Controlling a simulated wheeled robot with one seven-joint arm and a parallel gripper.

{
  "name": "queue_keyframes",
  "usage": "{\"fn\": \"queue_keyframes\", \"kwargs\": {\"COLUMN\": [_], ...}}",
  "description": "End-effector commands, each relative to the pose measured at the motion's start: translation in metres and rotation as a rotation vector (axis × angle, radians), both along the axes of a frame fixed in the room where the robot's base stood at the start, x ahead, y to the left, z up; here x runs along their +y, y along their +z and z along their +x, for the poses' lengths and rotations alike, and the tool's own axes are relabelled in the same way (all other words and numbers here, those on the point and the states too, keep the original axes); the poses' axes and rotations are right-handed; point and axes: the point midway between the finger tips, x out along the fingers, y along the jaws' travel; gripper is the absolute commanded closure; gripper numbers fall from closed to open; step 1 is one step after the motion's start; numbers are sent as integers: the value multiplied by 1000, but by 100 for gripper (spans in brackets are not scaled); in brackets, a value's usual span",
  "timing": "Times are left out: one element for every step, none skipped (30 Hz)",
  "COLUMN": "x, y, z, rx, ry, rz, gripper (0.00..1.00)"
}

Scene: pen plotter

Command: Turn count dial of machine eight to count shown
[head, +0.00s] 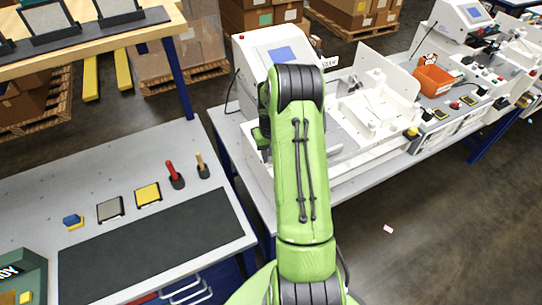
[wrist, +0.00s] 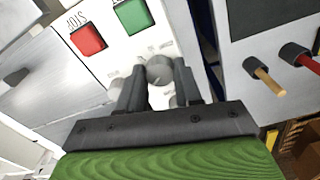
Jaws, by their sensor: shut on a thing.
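In the wrist view, my gripper (wrist: 158,78) is shut on a round grey dial (wrist: 159,69) on a white machine panel, one dark finger on each side. Small markings beside the dial are too blurred to read. A red stop button (wrist: 88,39) and a green button (wrist: 134,16) are on the same panel, above and left of the dial. In the head view, the white machine with a blue screen (head: 284,55) stands behind my green arm, which hides the dial and my gripper. The screen's text and the machine's number cannot be read.
A grey bench (head: 228,218) at the left holds a red-handled tool (head: 172,171), a wooden-handled tool (head: 202,164), a yellow pad (head: 148,194) and a dark mat (head: 150,245). More white machines and an orange bin (head: 433,80) stand to the right. Floor at lower right is mostly clear.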

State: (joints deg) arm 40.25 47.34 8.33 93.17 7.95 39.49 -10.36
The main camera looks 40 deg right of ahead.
Motion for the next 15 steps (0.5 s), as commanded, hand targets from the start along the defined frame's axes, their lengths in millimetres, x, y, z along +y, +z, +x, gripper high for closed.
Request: {"fn": "queue_keyframes", "kwargs": {"x": [0, 0, 0, 0, 0, 0, 0, 0, 0, 0, 0, 0, 0, 0, 0], "y": [-1, -1, -1, 0, 0, 0, 0, 0, 0, 0, 0, 0, 0, 0, 0], "z": [1, 1, 1, 1, 1, 1, 0, 0, 0, 0, 0, 0, 0, 0, 0], "rx": [-3, -2, -2, -2, -2, -2, -1, -1, -1, -1, -1, -1, -1, -1, -1], "ry": [-12, -19, -29, -34, -38, -42, -45, -47, -49, -50, -50, -50, -50, -50, -50], "rz": [-1, -1, -1, -1, -1, -1, 0, 0, 0, 0, 0, 0, 0, 0, 0], "gripper": [96, 96, 96, 96, 96, 96, 96, 96, 96, 96, 96, 96, 96, 96, 96]}}
